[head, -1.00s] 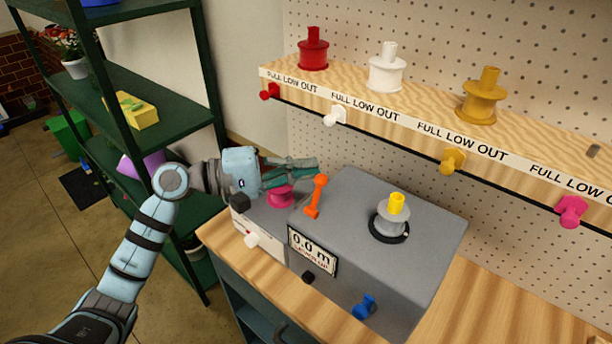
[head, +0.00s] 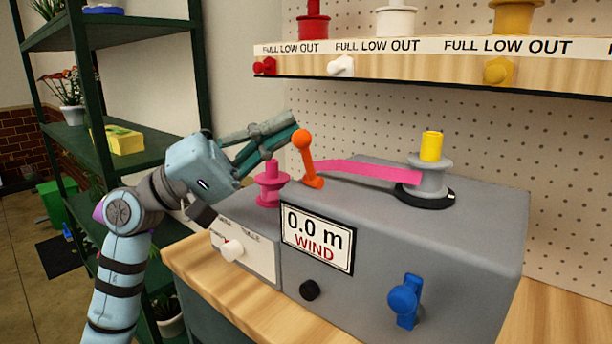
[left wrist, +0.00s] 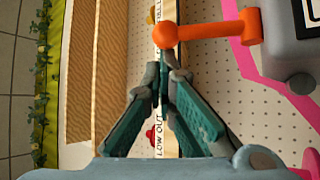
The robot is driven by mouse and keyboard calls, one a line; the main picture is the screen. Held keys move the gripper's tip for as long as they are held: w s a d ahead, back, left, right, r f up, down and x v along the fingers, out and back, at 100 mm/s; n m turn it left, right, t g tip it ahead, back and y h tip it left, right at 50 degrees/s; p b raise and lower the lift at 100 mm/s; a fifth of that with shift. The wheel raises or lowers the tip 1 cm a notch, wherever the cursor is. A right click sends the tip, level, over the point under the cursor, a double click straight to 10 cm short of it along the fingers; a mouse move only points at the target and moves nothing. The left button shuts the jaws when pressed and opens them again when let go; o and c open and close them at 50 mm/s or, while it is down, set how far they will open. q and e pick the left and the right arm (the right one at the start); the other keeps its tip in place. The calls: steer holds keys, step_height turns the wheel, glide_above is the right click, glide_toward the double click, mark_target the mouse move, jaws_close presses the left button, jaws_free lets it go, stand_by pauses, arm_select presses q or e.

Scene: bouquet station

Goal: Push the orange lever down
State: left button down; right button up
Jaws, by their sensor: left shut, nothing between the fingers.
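The orange lever (head: 308,160) stands up from the grey machine (head: 420,255), leaning slightly left, with a round knob at its top. It also shows in the left wrist view (left wrist: 212,33), just ahead of the fingertips. My left gripper (head: 294,128) is shut and empty, its fingertips close to the lever's knob on the left side. Whether they touch it I cannot tell. The machine's display (head: 317,236) reads 0.0 m and WIND. A pink ribbon (head: 365,171) runs from behind the lever to the grey spool (head: 430,178). My right gripper is not in view.
A pink spool (head: 270,186) stands under my left gripper. A blue crank (head: 405,300), a black knob (head: 310,290) and a white knob (head: 232,249) stick out in front. A shelf with spools (head: 400,65) runs above at the back. A green rack (head: 85,130) stands left.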

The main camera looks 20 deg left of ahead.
arm_select(q)
steer(key=v, duration=0.7)
steer(key=shift+s+a, duration=0.3)
steer(key=shift+a, duration=0.05)
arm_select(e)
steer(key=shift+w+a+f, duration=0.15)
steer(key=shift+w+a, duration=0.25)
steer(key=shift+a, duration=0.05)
arm_select(q)
steer(key=shift+f, duration=0.15)
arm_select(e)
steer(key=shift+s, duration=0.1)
